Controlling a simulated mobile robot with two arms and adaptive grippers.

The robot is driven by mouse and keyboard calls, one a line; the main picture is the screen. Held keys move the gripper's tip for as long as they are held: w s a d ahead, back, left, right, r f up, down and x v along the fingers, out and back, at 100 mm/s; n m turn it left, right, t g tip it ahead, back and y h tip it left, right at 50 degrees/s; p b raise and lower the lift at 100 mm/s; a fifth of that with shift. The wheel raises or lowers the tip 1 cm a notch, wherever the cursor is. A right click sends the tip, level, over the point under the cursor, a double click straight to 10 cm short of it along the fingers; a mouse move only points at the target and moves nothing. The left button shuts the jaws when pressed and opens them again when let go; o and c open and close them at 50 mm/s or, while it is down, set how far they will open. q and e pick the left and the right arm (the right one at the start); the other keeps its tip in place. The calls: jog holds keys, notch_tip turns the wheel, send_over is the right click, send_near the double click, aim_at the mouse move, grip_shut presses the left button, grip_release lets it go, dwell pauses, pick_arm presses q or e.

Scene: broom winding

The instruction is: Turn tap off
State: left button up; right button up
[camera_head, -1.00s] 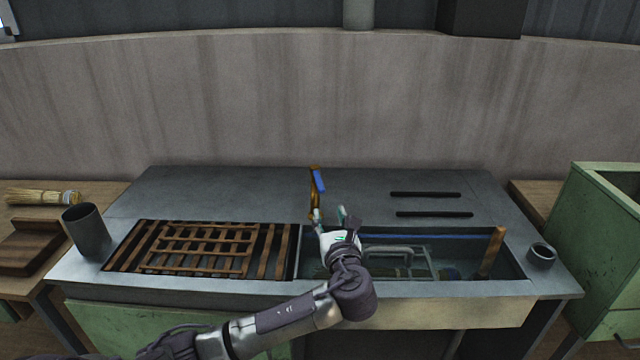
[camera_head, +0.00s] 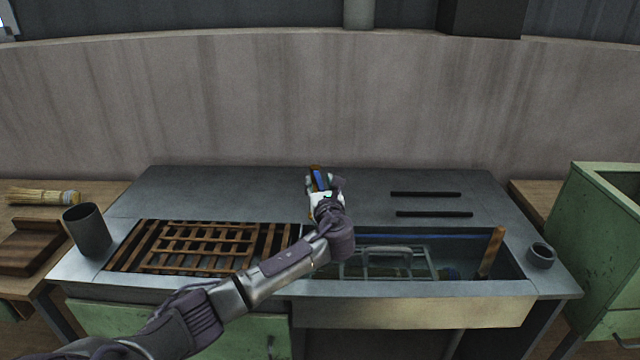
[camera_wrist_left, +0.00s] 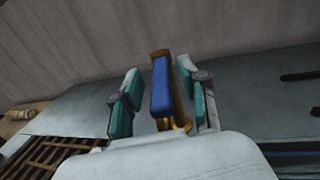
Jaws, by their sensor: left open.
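The tap (camera_head: 315,169) is brass coloured with a blue handle (camera_head: 320,180), and it stands behind the sink on the grey counter. My left gripper (camera_head: 322,184) is at the tap and hides its lower part in the head view. In the left wrist view, the open left gripper (camera_wrist_left: 160,98) has one teal-padded finger on each side of the tap's blue handle (camera_wrist_left: 161,86). Gaps show between the handle and both fingers. The brass body (camera_wrist_left: 160,56) is behind the handle. My right gripper is not in view.
A wooden slatted rack (camera_head: 200,248) covers the left basin. The right basin holds water and a wire rack (camera_head: 390,262). A grey cup (camera_head: 87,232) stands at the left, and a small dark cup (camera_head: 541,256) at the right. The counter behind is mostly clear.

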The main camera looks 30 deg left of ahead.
pick_arm(q)
grip_shut()
